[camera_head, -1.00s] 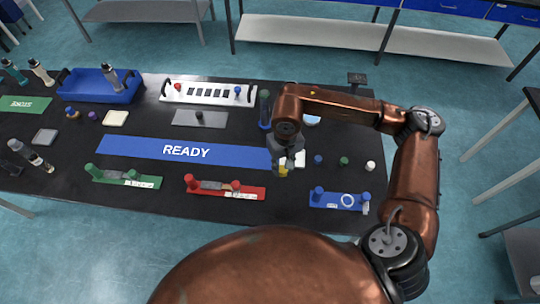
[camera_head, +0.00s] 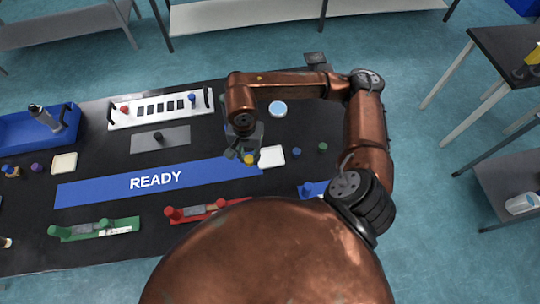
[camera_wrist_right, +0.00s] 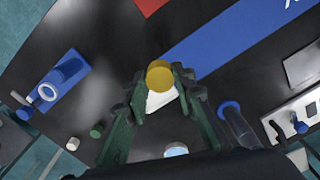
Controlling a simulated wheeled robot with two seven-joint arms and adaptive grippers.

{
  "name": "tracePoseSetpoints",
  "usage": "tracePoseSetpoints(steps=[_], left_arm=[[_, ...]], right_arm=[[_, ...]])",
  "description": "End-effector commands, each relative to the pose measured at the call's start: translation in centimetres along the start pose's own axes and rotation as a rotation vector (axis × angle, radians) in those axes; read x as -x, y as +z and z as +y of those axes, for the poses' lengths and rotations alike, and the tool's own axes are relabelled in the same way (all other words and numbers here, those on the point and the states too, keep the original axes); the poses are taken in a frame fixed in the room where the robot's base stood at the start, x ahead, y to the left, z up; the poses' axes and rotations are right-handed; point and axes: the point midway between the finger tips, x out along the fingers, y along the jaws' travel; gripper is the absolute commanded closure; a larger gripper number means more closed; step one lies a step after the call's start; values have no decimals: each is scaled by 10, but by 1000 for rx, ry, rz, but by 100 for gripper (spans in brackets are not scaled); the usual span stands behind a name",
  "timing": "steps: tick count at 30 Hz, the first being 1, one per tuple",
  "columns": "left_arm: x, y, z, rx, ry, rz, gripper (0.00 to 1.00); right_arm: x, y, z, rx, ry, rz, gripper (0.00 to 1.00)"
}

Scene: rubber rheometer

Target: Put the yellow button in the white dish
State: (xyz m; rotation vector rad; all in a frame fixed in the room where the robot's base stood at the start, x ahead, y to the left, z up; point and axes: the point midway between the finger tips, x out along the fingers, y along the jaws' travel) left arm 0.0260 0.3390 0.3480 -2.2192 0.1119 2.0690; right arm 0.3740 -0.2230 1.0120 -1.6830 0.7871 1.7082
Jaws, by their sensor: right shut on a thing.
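My right gripper (camera_head: 247,155) is shut on the yellow button (camera_head: 249,160) and holds it at its fingertips. The button also shows in the wrist view (camera_wrist_right: 159,75) between the fingers. The white dish (camera_head: 272,157), a flat square, lies on the black table just right of the gripper in the head view. In the wrist view the dish (camera_wrist_right: 160,99) shows partly behind the button and fingers. The button appears above the table and beside the dish; its exact height I cannot tell. My left gripper is in neither view.
The blue READY strip (camera_head: 100,187) ends near the gripper. Blue (camera_head: 296,152) and green (camera_head: 323,147) buttons stand right of the dish. A round pale-blue dish (camera_head: 278,108) lies behind. A white panel (camera_head: 160,108) and blue bin (camera_head: 25,130) stand further left.

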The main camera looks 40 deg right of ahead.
Motion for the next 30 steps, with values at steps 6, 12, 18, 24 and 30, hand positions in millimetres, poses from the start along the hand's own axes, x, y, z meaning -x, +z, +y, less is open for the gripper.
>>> tracePoseSetpoints(steps=[6,12,18,24,30], left_arm=[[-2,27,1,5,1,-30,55],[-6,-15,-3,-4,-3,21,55],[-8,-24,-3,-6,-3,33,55],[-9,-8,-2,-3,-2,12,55],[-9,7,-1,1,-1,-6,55]], right_arm=[[-13,8,25,-535,4,-8,95],[-21,15,50,-1036,3,-4,95],[-27,20,74,-1519,-5,5,95],[-30,24,90,-1852,-15,12,95],[-33,19,94,-1981,-21,16,95]])
